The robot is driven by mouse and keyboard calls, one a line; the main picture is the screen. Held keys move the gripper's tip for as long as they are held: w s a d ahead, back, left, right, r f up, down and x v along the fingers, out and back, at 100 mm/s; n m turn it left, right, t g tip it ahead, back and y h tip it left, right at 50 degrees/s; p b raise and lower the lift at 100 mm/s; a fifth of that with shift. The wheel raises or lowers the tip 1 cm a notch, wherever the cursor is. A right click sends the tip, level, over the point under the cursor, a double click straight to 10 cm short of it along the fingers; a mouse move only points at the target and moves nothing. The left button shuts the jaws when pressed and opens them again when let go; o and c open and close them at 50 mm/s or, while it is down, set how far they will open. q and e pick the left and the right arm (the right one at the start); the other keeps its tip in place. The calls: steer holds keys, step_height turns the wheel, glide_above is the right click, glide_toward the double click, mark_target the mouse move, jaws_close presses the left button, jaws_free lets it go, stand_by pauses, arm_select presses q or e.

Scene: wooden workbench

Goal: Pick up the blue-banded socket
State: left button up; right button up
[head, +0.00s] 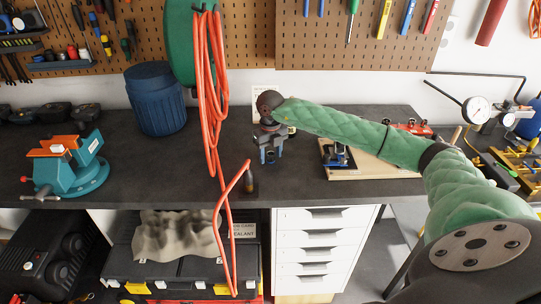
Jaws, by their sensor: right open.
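My right arm comes in from the right in a green padded sleeve and reaches over the dark bench top (330,196). My right gripper (269,158) points down at the middle of the bench and is open. Blue shows around its fingers, but I cannot tell whether this is part of the gripper or the blue-banded socket. I cannot make out the socket clearly; it may be hidden by the gripper or too small to see. My left gripper is not in view.
A small dark upright item (249,184) stands near the front edge beside a hanging orange hose (212,90). A blue bin (156,100) and a teal vise (70,167) are left. A wooden board (372,165) with tools lies right. The bench between vise and hose is clear.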

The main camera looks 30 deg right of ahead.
steer(key=shift+s, duration=0.1)
steer(key=shift+f, duration=0.1)
steer(key=c, duration=1)
steer(key=shift+c, duration=0.5)
steer(key=shift+r, duration=0.2)
